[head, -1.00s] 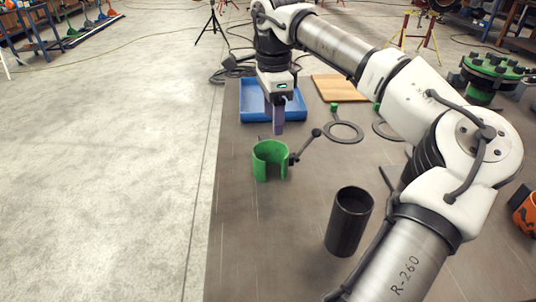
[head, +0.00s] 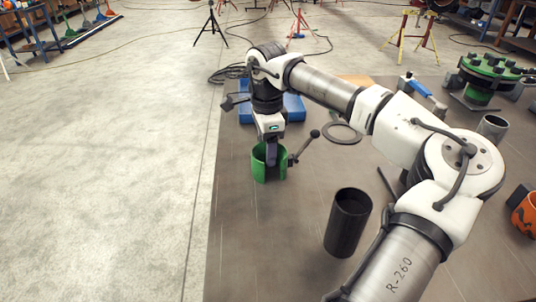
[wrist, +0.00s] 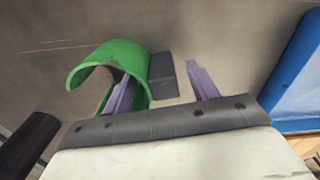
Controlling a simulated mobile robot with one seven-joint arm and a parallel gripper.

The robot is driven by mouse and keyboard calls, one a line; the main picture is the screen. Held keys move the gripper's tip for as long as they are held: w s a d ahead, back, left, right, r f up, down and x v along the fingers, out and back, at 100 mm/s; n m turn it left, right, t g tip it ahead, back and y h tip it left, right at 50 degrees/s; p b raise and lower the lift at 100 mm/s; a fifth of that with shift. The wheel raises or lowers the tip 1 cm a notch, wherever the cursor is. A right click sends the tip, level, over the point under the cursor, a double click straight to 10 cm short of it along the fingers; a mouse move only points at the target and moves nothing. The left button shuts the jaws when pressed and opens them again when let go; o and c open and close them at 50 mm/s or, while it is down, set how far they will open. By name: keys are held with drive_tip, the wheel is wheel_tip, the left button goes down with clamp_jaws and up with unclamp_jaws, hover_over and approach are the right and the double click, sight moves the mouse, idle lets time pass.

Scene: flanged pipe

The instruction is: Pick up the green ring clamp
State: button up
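The green ring clamp (head: 260,166) stands on the dark table top, a C-shaped band with a dark lever handle (head: 306,144) at its right. It also shows in the wrist view (wrist: 112,55), with a dark block (wrist: 162,76) beside its wall. My gripper (head: 271,154) points down at the clamp, its fingers partly hidden by the clamp and arm. In the wrist view the two purple fingers (wrist: 156,74) are apart. One finger overlaps the inside of the ring and the other is outside, with the ring's wall between them. I cannot tell whether either touches it.
A black cylinder (head: 348,222) stands in front, to the right of the clamp. A blue tray (head: 295,107) lies behind the gripper. A flat dark ring (head: 342,133) lies farther right. A green bolted flange (head: 487,76) is at the back right. The table left and front of the clamp is clear.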

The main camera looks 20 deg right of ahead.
clamp_jaws()
drive_tip(key=shift+r, duration=0.2)
